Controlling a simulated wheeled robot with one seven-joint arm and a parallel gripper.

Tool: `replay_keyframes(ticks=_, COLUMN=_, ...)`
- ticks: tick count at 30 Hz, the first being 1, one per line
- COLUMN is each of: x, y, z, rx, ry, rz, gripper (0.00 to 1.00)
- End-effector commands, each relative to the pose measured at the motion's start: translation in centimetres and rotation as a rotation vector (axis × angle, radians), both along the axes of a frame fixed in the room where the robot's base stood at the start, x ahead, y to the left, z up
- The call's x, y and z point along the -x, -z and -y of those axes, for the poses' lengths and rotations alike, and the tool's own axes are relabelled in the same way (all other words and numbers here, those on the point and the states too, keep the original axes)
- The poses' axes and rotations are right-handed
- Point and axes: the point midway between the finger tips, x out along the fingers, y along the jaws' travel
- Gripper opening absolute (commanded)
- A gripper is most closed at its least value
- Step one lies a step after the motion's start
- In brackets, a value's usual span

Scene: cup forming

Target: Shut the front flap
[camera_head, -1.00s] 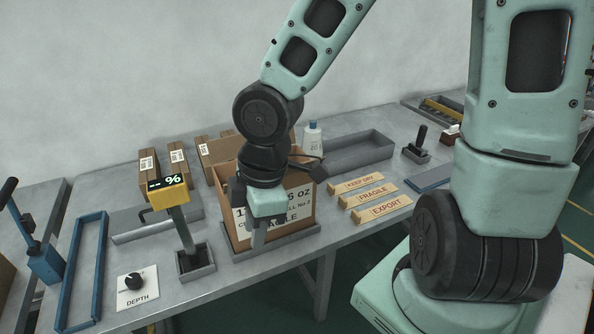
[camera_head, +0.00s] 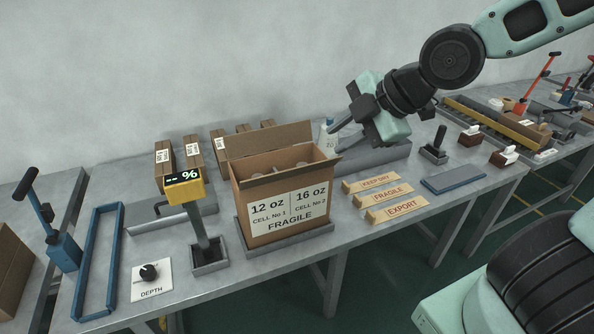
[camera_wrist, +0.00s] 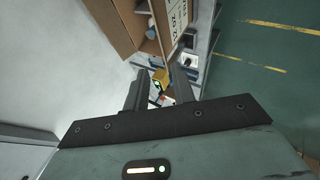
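An open cardboard box (camera_head: 284,232) stands in a shallow grey tray (camera_head: 250,249) at the middle of the table. Its front carries a 12 oz, 16 oz and FRAGILE label. The back flap (camera_head: 265,141) stands up.
A yellow display post (camera_head: 184,188) stands left of the box. KEEP DRY, FRAGILE and EXPORT blocks (camera_head: 386,191) lie to its right. Smaller cartons (camera_head: 192,150) stand behind. A white bottle (camera_head: 328,128) is close to my fingers. A grey bin (camera_head: 375,165) lies below my gripper.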

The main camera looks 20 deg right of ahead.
Motion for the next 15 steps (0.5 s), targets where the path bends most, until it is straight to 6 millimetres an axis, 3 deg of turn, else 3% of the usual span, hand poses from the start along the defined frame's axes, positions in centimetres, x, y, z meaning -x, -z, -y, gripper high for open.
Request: replay_keyframes(ticks=15, x=-1.7, y=2.6, z=-1.5, rx=-0.005, ry=-0.005, rz=-0.009, gripper=0.25)
